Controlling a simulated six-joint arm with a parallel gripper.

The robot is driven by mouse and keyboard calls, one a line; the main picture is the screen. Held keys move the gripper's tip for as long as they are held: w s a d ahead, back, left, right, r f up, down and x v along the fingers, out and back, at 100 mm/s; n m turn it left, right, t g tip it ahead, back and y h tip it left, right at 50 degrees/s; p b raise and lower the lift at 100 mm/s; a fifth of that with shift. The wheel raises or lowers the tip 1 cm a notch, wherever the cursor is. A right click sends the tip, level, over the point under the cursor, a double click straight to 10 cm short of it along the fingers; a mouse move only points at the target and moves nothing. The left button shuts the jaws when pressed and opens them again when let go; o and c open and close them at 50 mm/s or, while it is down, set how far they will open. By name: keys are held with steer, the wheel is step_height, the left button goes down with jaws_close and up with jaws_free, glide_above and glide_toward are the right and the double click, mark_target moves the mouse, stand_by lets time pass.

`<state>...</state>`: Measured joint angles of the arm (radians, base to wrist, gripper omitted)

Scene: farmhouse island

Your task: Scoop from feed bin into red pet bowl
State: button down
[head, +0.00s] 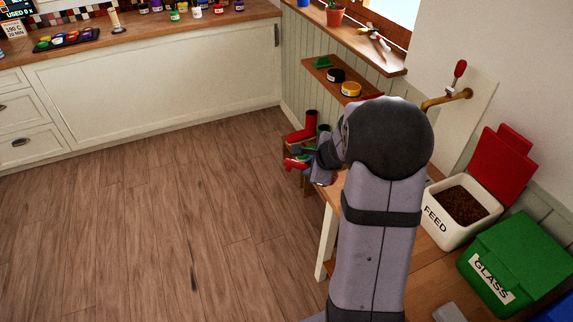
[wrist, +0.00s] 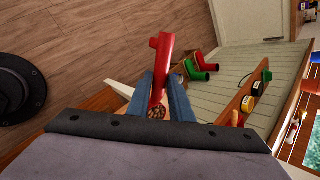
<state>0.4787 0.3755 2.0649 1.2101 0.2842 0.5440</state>
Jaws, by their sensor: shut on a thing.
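The feed bin (head: 436,222) is a white tub marked FEED on the right of the head view. It holds brown pellets, and its red lid (head: 503,165) stands open. My gripper (head: 309,158) is well to the left of the bin, past the table's far end. It is shut on a red scoop (wrist: 161,60), whose red part sticks out between the blue fingers (wrist: 164,90) in the wrist view. Brown pellets show low between the fingers; whether they lie in the scoop or beyond it, I cannot tell. I cannot make out the red pet bowl in either view.
A green bin marked GLASS (head: 515,262) stands beside the feed bin. Red boots (head: 303,127) and green boots (wrist: 195,70) are beyond my gripper. A wall shelf (head: 319,70) holds jars. A brass tap (head: 446,99) juts from the wall. The wooden floor at left is clear.

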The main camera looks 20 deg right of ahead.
steer(key=d+f, duration=0.1)
steer(key=d, duration=0.1)
steer(key=s+d+f, duration=0.1)
steer(key=d, duration=0.1)
steer(key=d+f+b, duration=0.1)
steer(key=d, duration=0.1)
steer(key=shift+s+d+f, duration=0.1)
steer(key=shift+s+f, duration=0.1)
steer(key=shift+f, duration=0.05)
steer(key=shift+s+d+f+t+y+b, duration=0.15)
steer(key=shift+f+b, duration=0.7)
steer(key=shift+b, duration=0.5)
steer(key=shift+w+d+f+t+y+b, duration=0.15)
steer(key=shift+f+b, duration=0.7)
steer(key=shift+b, duration=0.45)
steer(key=shift+s+d+r+m+t+y+b, duration=0.2)
steer(key=shift+s+d+r+m+t+y, duration=0.15)
steer(key=shift+r+y, duration=0.25)
steer(key=shift+s+d+r+m+t+y+b, duration=0.2)
steer(key=shift+d+r+m+t+y, duration=0.25)
steer(key=shift+r+y, duration=0.15)
steer(key=shift+s+d+r+m+t+y+b, duration=0.15)
steer(key=shift+s+d+r+m+t+y, duration=0.25)
steer(key=shift+d+t+y, duration=0.3)
steer(key=shift+s+d+r+m+t+y+b, duration=0.15)
steer(key=shift+s+d+r+m+t+y, duration=0.25)
steer(key=shift+d+t+y, duration=0.25)
steer(key=shift+s+d+r+m+t+y+b, duration=0.15)
steer(key=shift+s+d+r+m+t+y, duration=0.25)
steer(key=shift+d+t+y, duration=0.25)
